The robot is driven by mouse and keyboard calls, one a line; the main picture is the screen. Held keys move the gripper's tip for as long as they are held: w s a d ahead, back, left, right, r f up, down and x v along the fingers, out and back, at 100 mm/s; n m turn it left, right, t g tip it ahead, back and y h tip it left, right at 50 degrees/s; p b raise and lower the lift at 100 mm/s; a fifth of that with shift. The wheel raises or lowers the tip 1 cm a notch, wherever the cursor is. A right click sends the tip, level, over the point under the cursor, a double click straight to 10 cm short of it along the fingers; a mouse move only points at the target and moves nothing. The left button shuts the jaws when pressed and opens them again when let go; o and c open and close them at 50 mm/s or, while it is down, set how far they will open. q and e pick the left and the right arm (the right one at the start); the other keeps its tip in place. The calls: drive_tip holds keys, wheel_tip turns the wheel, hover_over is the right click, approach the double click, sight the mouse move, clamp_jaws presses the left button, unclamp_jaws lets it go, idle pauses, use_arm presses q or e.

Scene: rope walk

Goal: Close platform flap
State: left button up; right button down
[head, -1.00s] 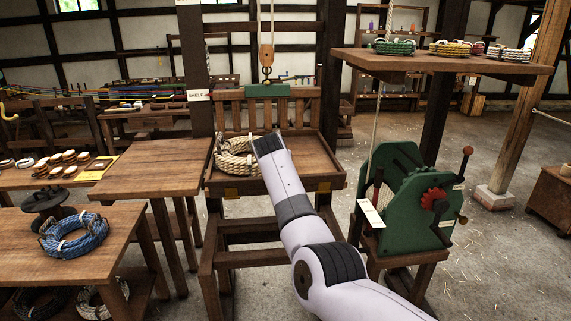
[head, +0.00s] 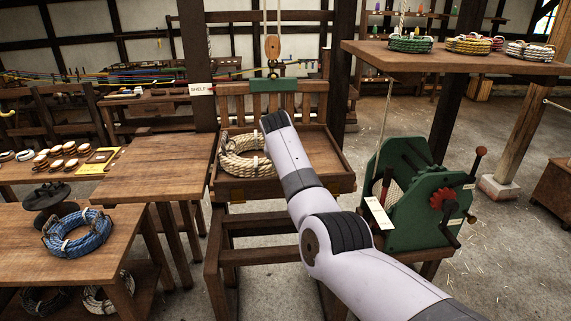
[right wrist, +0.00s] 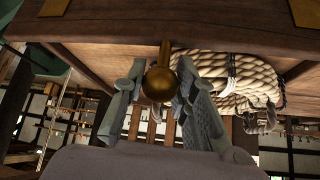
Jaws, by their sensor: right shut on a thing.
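The wooden platform (head: 300,166) stands in the middle of the head view, with a raised wooden edge. Its front board, with brass fittings (head: 237,195), seems to be the flap; how far it stands open I cannot tell. A brass knob (right wrist: 160,82) on a stem from a wooden board (right wrist: 120,27) shows in the right wrist view. My right gripper (right wrist: 162,95) is shut on this knob, one finger on each side. In the head view my right arm hides the gripper and the knob. My left gripper is not in view.
A coil of pale rope (head: 243,156) lies on the platform, left of my arm. A hook block (head: 272,48) hangs above the back. A green winch (head: 420,195) stands close on the right. A wooden table (head: 155,172) is close on the left.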

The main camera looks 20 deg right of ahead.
drive_tip(key=c, duration=1.5)
unclamp_jaws()
drive_tip(key=shift+o, duration=1.1)
drive_tip(key=shift+w, duration=0.1)
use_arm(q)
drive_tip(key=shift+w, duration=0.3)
use_arm(e)
drive_tip(key=v, duration=1.2)
